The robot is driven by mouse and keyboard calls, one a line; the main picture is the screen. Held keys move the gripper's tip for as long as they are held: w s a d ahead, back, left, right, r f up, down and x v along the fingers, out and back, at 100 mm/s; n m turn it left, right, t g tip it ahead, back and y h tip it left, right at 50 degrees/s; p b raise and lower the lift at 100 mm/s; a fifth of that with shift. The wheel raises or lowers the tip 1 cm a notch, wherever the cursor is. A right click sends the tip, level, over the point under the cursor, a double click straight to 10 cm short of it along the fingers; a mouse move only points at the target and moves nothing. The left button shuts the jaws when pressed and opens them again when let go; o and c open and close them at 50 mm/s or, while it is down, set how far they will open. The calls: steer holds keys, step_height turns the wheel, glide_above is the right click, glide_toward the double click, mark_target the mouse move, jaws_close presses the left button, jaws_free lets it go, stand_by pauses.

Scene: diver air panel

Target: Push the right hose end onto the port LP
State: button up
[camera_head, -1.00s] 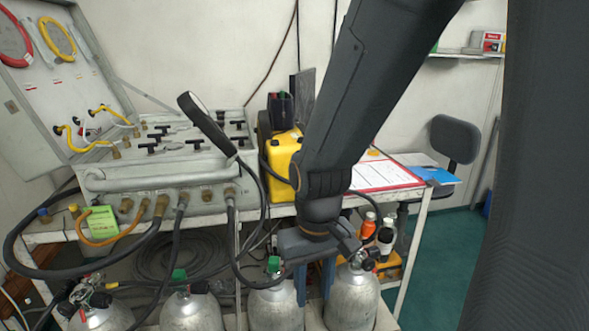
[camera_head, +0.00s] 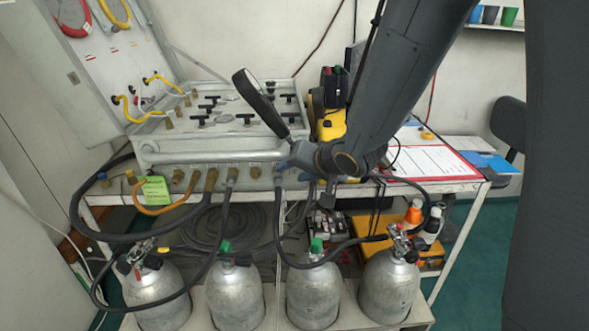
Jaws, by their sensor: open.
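The front face of the grey air panel (camera_head: 205,155) carries a row of brass ports, with one bare port (camera_head: 255,172) left of my gripper; I cannot read which is LP. A black hose (camera_head: 278,205) rises to the panel's right-hand port area, its top close to my fingers. Another black hose (camera_head: 427,195) loops on the right behind my wrist; its end there is hidden. My gripper (camera_head: 284,165) is open, with blue-grey fingers pointing left at the panel's front right corner. I cannot tell whether the fingers touch the hose or stand in front of it.
Several silver cylinders (camera_head: 313,295) with valves stand below the bench. A green tag (camera_head: 156,190) hangs at left.

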mark_target(281, 176)
steer(key=shift+x, duration=3.85)
jaws_close()
